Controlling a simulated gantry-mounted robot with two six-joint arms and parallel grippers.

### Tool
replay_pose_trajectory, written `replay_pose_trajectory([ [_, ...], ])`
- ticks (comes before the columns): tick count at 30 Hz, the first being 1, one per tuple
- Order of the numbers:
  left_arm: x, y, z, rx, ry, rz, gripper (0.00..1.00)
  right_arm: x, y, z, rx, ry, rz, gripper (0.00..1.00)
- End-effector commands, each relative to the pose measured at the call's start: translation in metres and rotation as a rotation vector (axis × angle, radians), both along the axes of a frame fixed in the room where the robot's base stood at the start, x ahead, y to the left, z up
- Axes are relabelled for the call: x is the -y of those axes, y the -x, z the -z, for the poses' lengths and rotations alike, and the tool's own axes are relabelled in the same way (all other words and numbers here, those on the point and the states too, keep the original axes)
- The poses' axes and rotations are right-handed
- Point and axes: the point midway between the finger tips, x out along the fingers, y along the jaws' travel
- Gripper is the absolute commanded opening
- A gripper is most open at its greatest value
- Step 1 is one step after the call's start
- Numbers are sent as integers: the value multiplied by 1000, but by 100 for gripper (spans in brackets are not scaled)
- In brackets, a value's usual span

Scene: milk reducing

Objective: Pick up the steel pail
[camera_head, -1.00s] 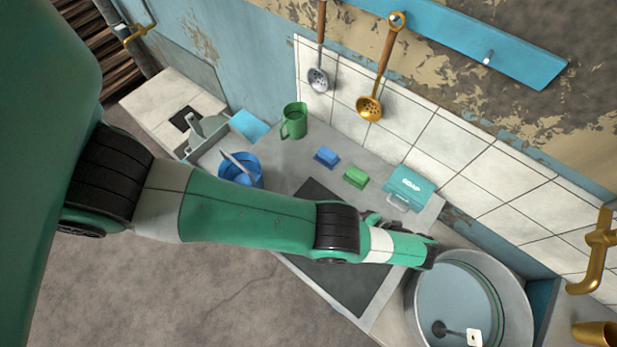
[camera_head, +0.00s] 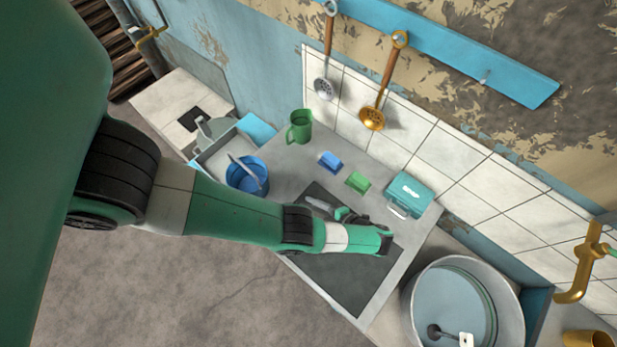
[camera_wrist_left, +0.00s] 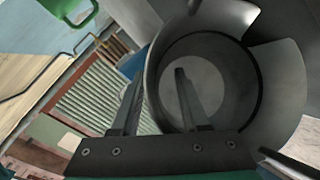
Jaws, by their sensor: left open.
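A grey steel vessel, which looks like the steel pail (camera_wrist_left: 258,90), fills the right half of the left wrist view with its round mouth facing the camera. The two fingers of my left gripper (camera_wrist_left: 159,80) stand apart. One finger overlaps the pail's mouth and the other is beside its left rim; I cannot tell the gap in depth. In the head view, my left gripper (camera_head: 322,206) is partly hidden by its own arm, over the dark mat. I cannot surely match the pail there. My right gripper is not in view.
A blue bucket (camera_head: 262,170) and a green mug (camera_head: 301,127) stand left of the mat (camera_head: 345,290). Blue and green blocks and a teal soap box (camera_head: 410,190) lie along the wall.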

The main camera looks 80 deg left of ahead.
Motion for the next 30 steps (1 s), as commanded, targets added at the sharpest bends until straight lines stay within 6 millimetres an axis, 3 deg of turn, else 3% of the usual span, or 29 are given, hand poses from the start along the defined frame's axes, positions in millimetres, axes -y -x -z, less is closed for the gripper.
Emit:
replay_pose_trajectory([
  [1,0,0,0,0,0,0,45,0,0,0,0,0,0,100],
  [9,0,0,0,0,0,0,0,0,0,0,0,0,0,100],
  [30,0,-1,0,1,0,1,0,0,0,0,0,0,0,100],
])
